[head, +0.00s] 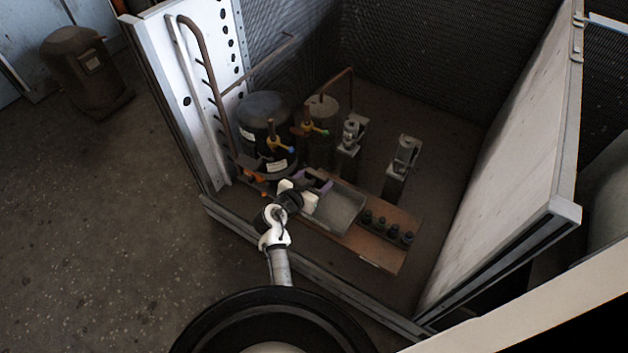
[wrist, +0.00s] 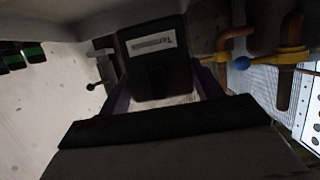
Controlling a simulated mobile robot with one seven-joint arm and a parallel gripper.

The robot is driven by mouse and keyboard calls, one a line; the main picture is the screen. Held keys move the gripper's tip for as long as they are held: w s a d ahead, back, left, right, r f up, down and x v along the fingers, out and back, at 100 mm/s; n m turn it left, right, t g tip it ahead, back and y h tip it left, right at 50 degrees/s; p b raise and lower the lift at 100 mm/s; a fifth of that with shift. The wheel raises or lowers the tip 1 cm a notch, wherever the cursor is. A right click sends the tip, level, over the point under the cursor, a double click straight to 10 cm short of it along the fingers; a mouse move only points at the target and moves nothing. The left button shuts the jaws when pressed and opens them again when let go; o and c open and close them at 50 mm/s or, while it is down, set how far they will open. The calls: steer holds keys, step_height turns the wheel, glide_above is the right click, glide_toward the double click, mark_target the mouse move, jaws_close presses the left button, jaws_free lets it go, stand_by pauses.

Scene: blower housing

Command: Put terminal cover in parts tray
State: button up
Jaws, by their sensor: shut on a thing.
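The terminal cover (wrist: 154,62) is a black box with a white label reading "Terminals" in the wrist view. It sits between the two purple fingers of my gripper (wrist: 163,88), which is shut on it. In the head view my gripper (head: 313,181) is beside the left end of the grey parts tray (head: 345,207), near the large black compressor. The cover is small and dark there, partly hidden by my gripper. I cannot tell its exact height relative to the tray's rim.
The tray is on a brown board (head: 384,254) with several dark cylindrical parts (head: 388,229) to its right. The housing's low front rail (head: 320,278) and right panel (head: 510,165) bound the space.

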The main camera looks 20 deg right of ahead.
steer(key=shift+f+b, duration=0.4)
steer(key=shift+b, duration=0.1)
steer(key=shift+f+b, duration=0.2)
steer(key=shift+b, duration=0.15)
steer(key=o, duration=1)
steer(key=shift+r, duration=0.15)
steer(key=shift+r+p, duration=0.65)
steer(key=shift+p, duration=0.35)
steer(key=b+v, duration=0.1)
steer(key=v, duration=1.1)
steer(key=shift+f+b, duration=0.15)
steer(key=shift+b, duration=0.15)
